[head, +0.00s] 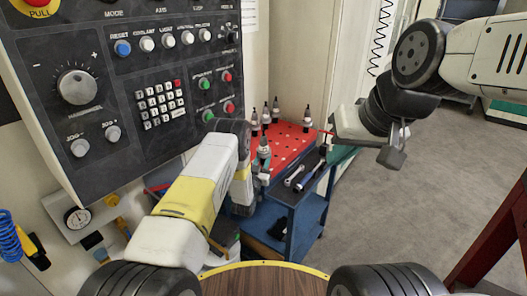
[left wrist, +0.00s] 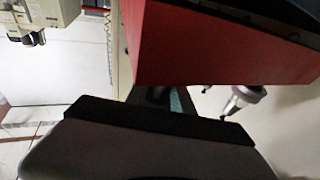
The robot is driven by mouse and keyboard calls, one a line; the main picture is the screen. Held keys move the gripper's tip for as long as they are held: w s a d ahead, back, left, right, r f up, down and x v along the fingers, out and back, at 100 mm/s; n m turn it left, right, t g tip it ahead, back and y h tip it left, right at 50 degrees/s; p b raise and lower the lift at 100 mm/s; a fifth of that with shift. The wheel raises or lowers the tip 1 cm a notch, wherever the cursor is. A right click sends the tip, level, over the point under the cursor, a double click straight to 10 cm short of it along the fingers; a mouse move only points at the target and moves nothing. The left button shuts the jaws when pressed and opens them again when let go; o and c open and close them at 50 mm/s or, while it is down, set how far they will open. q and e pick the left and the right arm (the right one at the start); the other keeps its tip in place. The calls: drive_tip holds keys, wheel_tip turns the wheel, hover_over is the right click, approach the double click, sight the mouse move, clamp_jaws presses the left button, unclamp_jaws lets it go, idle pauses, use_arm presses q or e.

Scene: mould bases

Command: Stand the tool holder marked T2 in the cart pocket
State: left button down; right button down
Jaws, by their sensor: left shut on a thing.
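My left gripper (head: 260,174) is at the near left edge of the cart's red top (head: 290,143). It is shut on a grey tool holder (head: 264,152) with a dark tip, which stands about upright. The fingers partly hide its lower part, and I cannot read any T2 mark. Several similar holders, one at the right (head: 307,119), stand upright on the red top, which has rows of small holes. A large red block face (left wrist: 220,45) fills the upper left wrist view, with a tool holder (left wrist: 243,98) beside it. My right gripper (head: 393,150) hangs right of the cart, apart from it; its jaw opening is unclear.
The machine control panel (head: 130,85) stands close on the left, beside my left arm. Wrenches (head: 296,175) lie on the blue cart's (head: 300,196) near right ledge. A round wooden table (head: 265,282) is at the bottom. Open grey floor lies to the right.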

use_arm(q)
drive_tip(key=shift+f, duration=0.55)
idle(0.4)
drive_tip(key=c, duration=1)
unclamp_jaws()
drive_tip(key=shift+s+f, duration=0.1)
drive_tip(key=shift+f, duration=0.15)
drive_tip(key=v, duration=0.7)
drive_tip(key=shift+s, duration=0.25)
